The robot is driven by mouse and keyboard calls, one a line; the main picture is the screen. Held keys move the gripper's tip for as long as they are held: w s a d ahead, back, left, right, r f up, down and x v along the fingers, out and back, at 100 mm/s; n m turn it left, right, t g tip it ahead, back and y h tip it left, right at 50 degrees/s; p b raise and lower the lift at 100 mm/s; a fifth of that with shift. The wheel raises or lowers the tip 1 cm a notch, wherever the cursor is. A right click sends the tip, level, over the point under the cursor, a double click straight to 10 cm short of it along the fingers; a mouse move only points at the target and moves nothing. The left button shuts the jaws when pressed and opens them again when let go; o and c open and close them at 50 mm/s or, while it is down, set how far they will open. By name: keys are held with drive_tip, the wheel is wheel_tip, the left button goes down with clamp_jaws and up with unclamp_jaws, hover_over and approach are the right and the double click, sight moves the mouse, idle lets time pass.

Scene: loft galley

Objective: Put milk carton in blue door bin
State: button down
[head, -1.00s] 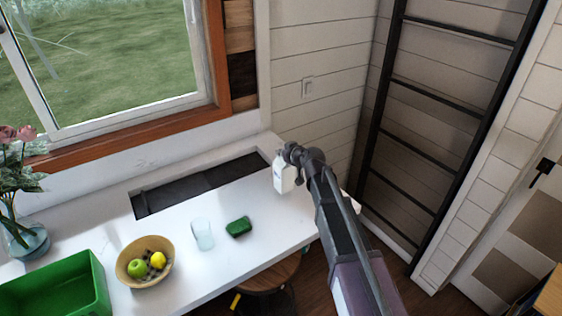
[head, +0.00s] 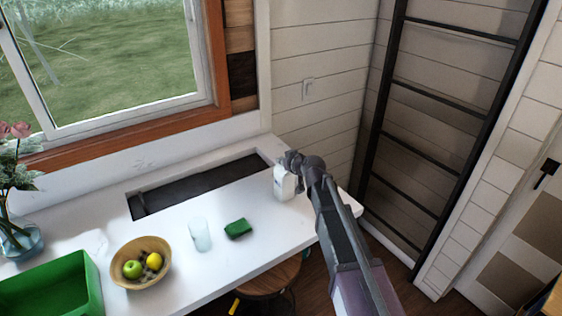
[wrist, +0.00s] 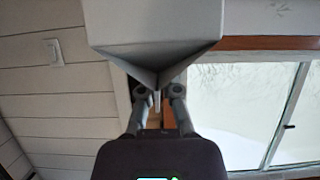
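The white milk carton (head: 284,184) is at the far right end of the white counter, beside the dark sink recess. My gripper (head: 292,160) is at its top, with the fingers shut on the carton's peaked top. In the wrist view the carton (wrist: 155,28) fills the top middle, and its folded ridge sits between the fingers of my gripper (wrist: 159,98). I cannot tell whether the carton's base touches the counter. No blue door bin or fridge shows in either view.
On the counter (head: 190,265) are a green sponge (head: 238,228), a glass (head: 200,235), a fruit bowl (head: 152,278), a green bin (head: 70,285) and a flower vase (head: 22,240). A stool (head: 270,278) stands at the front edge. A black ladder (head: 440,100) rises at the right.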

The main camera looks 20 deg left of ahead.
drive_tip(key=c, duration=0.8)
unclamp_jaws()
drive_tip(key=shift+s+d+r, duration=0.1)
drive_tip(key=shift+r, duration=0.05)
drive_tip(key=p+v, duration=0.5)
drive_tip(key=v, duration=0.6)
drive_tip(key=shift+s+d, duration=0.2)
drive_tip(key=shift+d, duration=0.1)
